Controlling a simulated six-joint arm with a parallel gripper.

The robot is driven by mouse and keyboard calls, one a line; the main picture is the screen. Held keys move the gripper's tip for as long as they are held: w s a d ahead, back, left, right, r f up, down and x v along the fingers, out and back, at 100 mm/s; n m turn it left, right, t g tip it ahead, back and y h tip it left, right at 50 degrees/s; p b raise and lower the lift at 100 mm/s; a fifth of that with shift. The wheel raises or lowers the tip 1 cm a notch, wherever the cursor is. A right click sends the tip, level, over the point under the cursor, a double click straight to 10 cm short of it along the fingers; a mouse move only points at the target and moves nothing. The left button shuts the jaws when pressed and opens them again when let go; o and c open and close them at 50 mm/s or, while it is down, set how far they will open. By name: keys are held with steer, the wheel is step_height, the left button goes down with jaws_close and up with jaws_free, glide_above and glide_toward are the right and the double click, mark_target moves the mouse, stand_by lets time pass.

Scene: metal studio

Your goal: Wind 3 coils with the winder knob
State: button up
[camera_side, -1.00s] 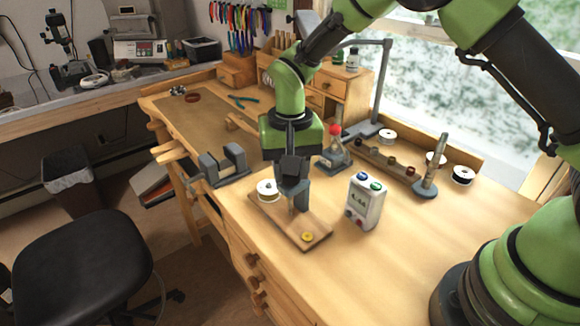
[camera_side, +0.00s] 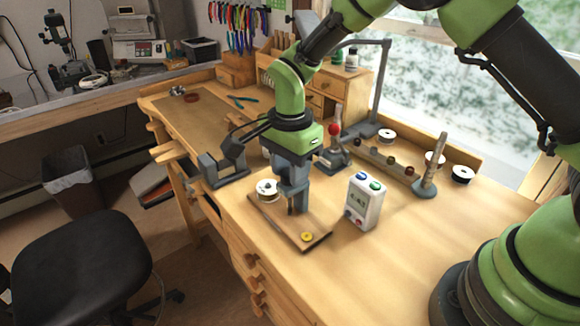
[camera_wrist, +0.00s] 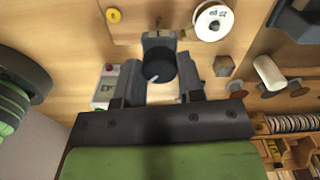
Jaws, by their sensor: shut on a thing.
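My gripper (camera_side: 292,205) points down over the winder's wooden board (camera_side: 318,240) on the bench. In the wrist view my gripper (camera_wrist: 160,78) has its two fingers on either side of the dark round winder knob (camera_wrist: 156,70) and is shut on it. The knob is mostly hidden by the gripper in the side view. A white spool (camera_side: 267,187) stands on the board left of the gripper; the spool also shows in the wrist view (camera_wrist: 205,24) with writing on its face. A yellow button (camera_side: 307,237) is at the board's near end.
A white box with a display and coloured buttons (camera_side: 364,201) stands close right of the gripper; its digits are too small to read surely. A red-topped stand (camera_side: 334,150), a grey vise (camera_side: 225,168), and a post (camera_side: 431,165) stand behind. The right front bench is clear.

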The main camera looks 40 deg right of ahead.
steer(key=m, duration=1)
steer(key=shift+m, duration=2.1)
steer(key=o, duration=0.9)
step_height(320, 180, up, 10)
